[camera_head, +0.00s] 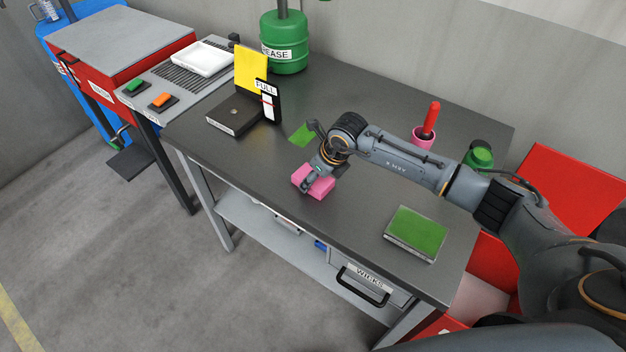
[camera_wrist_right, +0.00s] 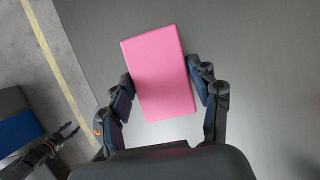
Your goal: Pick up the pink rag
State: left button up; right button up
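The pink rag (camera_head: 321,188) is a flat, box-like pink block on the dark workbench in the head view. It also shows in the right wrist view (camera_wrist_right: 160,70), slightly tilted between the fingers. My right gripper (camera_head: 310,184) is down at the rag, pointing at the bench. In the right wrist view its two fingers (camera_wrist_right: 160,84) are spread along the rag's two long sides, with narrow gaps apparent and no clear grip. My left gripper (camera_wrist_right: 73,131) shows small at the lower left of the right wrist view, away from the rag. Its opening is unclear.
On the bench (camera_head: 365,235) are a green-topped box (camera_head: 417,232), a green pad (camera_head: 301,133), a black holder with a yellow card (camera_head: 250,70), a pink cup with a red handle (camera_head: 424,137) and a green grease can (camera_head: 284,45). A red container (camera_head: 570,185) stands right.

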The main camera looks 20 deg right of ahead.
jog(key=c, duration=0.4)
jog(key=shift+r+p, duration=0.4)
jog(key=shift+p, duration=0.15)
notch_tip(320, 180, up, 3)
jog(key=b, duration=0.3)
jog(key=shift+w+f, duration=0.1)
jog(key=shift+f, duration=0.1)
jog(key=s+a+r+b, duration=0.4)
jog(key=s+a+r, duration=0.5)
jog(key=s+r, duration=0.1)
jog(key=shift+s+a+b, duration=0.15)
jog(key=shift+a+b, duration=0.15)
jog(key=shift+a, duration=0.1)
